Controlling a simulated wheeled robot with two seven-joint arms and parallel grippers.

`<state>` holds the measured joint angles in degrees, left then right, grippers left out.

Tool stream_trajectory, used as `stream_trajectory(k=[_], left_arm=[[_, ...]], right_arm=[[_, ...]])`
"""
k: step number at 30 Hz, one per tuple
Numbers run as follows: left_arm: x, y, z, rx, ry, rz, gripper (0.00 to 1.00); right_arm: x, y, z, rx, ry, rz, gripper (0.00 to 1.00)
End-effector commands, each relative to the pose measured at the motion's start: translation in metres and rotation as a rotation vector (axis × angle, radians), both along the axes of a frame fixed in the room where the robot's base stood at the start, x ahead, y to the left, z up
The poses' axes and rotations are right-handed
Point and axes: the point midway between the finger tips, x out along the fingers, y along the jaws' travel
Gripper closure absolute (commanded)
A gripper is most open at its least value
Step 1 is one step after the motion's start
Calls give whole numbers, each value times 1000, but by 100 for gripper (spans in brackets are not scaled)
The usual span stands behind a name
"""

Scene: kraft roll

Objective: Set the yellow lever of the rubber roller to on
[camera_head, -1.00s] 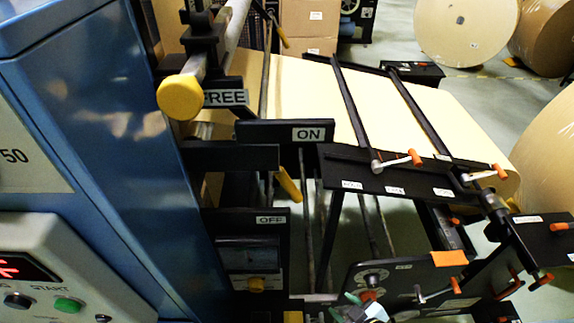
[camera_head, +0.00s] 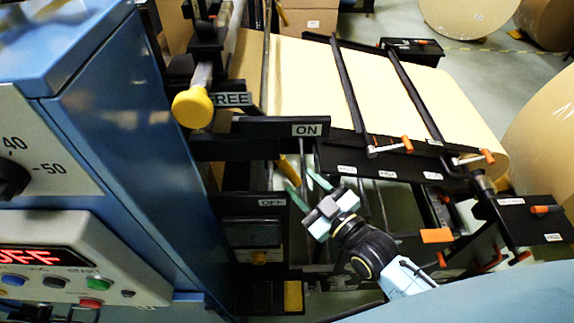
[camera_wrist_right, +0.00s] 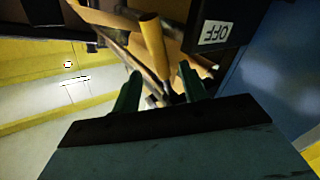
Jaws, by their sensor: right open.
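The yellow lever (camera_head: 287,170) shows in the head view as a slim yellow handle between the ON plate (camera_head: 306,130) and the OFF plate (camera_head: 272,202), its free end pointing down towards OFF. In the right wrist view the lever (camera_wrist_right: 152,45) stands ahead of the fingers, beside the OFF label (camera_wrist_right: 216,33). My right gripper (camera_head: 306,187) is open just below and right of the lever's end. In the wrist view its two green fingers (camera_wrist_right: 158,90) are apart with the lever roughly between them; contact cannot be told. My left gripper is out of view.
A large yellow knob (camera_head: 193,107) sits by the FREE label. The blue machine housing (camera_head: 130,150) with its control panel (camera_head: 75,262) stands close on the left. Black frame plates and orange-handled clamps (camera_head: 400,145) lie to the right, beside the kraft paper (camera_head: 300,75).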

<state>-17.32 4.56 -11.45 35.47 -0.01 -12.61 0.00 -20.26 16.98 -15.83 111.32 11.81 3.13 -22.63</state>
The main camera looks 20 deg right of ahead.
Motion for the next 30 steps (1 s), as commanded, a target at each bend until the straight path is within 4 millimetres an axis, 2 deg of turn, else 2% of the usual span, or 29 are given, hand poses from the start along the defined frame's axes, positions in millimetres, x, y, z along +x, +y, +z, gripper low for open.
stream_trajectory(k=[3,10,15,23,30], left_arm=[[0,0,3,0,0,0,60],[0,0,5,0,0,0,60],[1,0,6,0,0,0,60],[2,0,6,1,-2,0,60],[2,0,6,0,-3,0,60]], right_arm=[[24,8,2,1,-2,-1,57],[53,19,1,0,0,-1,57],[61,23,0,0,0,0,57],[61,23,0,0,1,0,57],[61,23,0,0,1,0,87]])
